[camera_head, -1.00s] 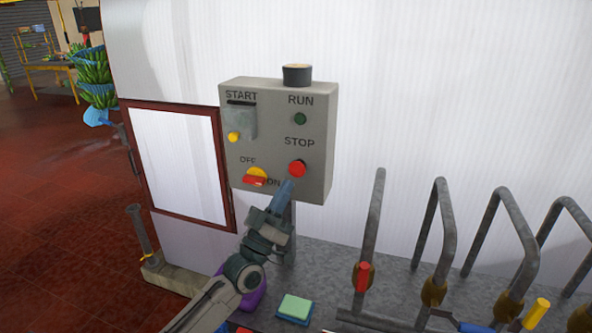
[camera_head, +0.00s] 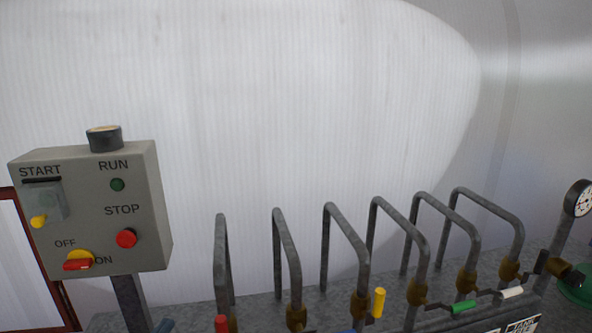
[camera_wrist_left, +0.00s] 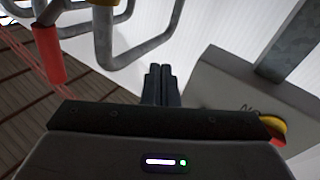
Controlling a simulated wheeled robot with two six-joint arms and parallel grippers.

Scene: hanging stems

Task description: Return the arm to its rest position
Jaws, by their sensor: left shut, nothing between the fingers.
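My left gripper (camera_wrist_left: 161,75) shows in the left wrist view with its dark fingers together and nothing between them. The gripper appears apart from the box. My right gripper is out of view.
The box has a red STOP button (camera_head: 126,238), a covered START button and a red and yellow OFF/ON switch (camera_head: 79,261). Several grey bent pipes (camera_head: 340,235) with coloured valve handles rise from the bench to the right. A gauge (camera_head: 578,198) stands far right.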

